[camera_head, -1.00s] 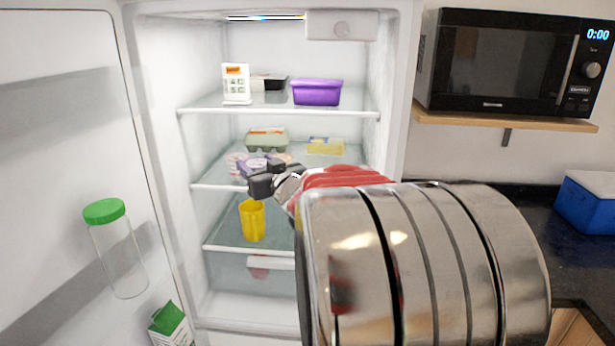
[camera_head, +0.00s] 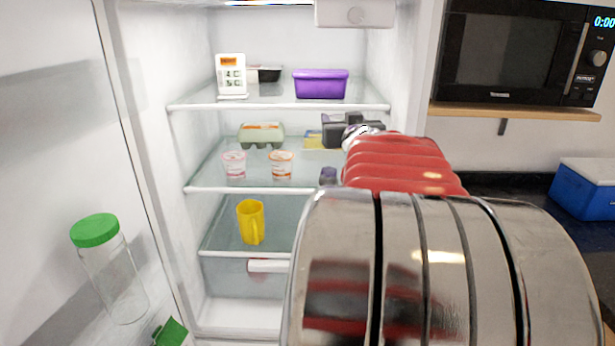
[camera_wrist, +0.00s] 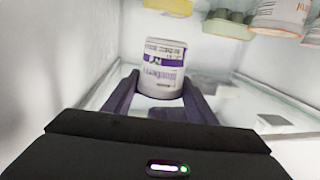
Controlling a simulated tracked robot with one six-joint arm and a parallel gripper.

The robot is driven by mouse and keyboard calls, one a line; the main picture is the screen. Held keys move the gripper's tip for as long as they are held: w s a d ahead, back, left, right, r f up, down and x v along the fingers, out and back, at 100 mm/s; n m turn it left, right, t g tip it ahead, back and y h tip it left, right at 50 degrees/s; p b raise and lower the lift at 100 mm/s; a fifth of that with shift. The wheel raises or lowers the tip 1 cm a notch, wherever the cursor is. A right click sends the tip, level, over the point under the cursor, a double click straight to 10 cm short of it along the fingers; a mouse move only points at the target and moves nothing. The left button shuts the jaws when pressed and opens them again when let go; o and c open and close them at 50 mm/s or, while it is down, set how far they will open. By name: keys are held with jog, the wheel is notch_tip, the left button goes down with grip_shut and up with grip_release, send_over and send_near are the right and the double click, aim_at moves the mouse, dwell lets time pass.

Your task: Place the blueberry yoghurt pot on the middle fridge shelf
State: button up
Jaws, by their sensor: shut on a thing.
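The blueberry yoghurt pot (camera_wrist: 163,65) is white with a purple label. In the wrist view it sits between the two dark fingers of my gripper (camera_wrist: 158,92), which is shut on it. In the head view my gripper (camera_head: 345,132) is over the right part of the middle fridge shelf (camera_head: 250,188), partly hidden by my arm. A small dark purple patch shows beneath it near the shelf front; I cannot tell whether it is pot or finger. Whether the pot touches the shelf is unclear.
On the middle shelf stand a pink-labelled pot (camera_head: 234,165), an orange-labelled pot (camera_head: 281,165), an egg carton (camera_head: 260,136) and a yellow pack (camera_head: 313,140). The upper shelf (camera_head: 270,106) holds a purple tub (camera_head: 320,85). A yellow mug (camera_head: 251,222) stands below.

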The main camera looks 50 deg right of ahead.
jog(key=shift+w+a, duration=0.25)
jog(key=shift+w, duration=0.1)
jog(key=shift+w+f, duration=0.1)
jog(key=shift+f, duration=0.25)
jog(key=shift+a+f, duration=0.1)
jog(key=shift+f, duration=2.65)
jog(key=shift+f, duration=1.9)
jog(key=o, duration=1.1)
jog(key=shift+f, duration=0.1)
jog(key=shift+o, duration=0.2)
